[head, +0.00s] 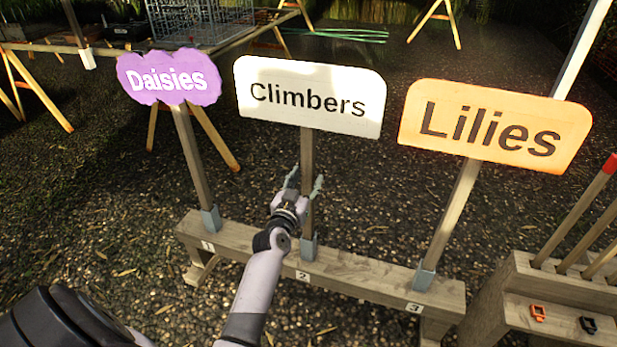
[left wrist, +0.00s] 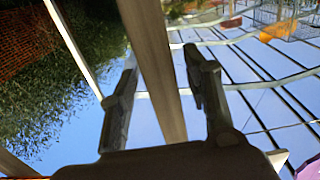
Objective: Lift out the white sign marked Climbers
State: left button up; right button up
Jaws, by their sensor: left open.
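The white sign marked Climbers (head: 310,96) stands upright on a wooden post (head: 307,160). The post's foot sits in a grey socket (head: 308,249) at the place numbered 2 on a wooden beam (head: 345,268). My left gripper (head: 304,184) is open at the post, below the sign board and above the socket. In the left wrist view the post (left wrist: 152,65) runs between the two open fingers (left wrist: 160,80), with a gap visible on both sides. The sign board is not recognisable in the wrist view. My right gripper is not in view.
A purple Daisies sign (head: 169,77) stands at place 1 to the left, an orange Lilies sign (head: 495,126) at place 3 to the right. A wooden rack (head: 560,290) with several stakes stands at the right. Behind is a table with a wire crate (head: 200,20).

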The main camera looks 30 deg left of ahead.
pick_arm(q)
jog(key=shift+w, duration=0.25)
grip_shut()
dwell(1.2)
